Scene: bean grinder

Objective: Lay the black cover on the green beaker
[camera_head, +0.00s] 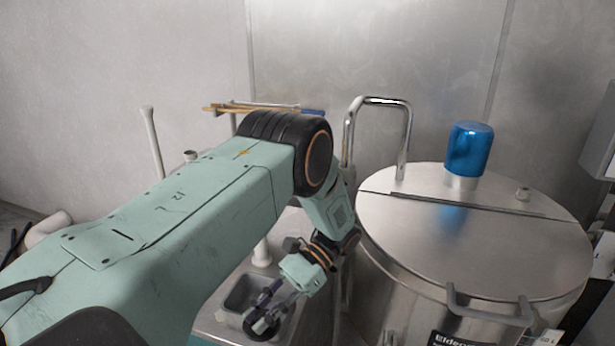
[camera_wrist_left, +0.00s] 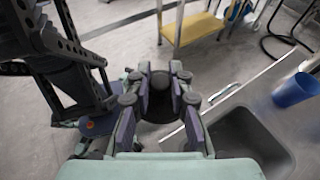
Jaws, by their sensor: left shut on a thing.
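My left gripper (camera_head: 270,308) is shut on the black cover (camera_head: 262,330), low in the head view in front of the sink. In the left wrist view, the fingers of my left gripper (camera_wrist_left: 160,88) close around the round black cover (camera_wrist_left: 157,110) from both sides. The cover is held above the floor beside the sink counter, and the fingers hide part of it. I see no green beaker in either view. A blue cup (camera_wrist_left: 293,90) stands on the counter at the right of the left wrist view, apart from the gripper. My right gripper is not in view.
A steel sink basin (camera_wrist_left: 248,140) is close to the right of the gripper. A large steel tank (camera_head: 470,240) with a blue cap (camera_head: 469,148) stands on the right.

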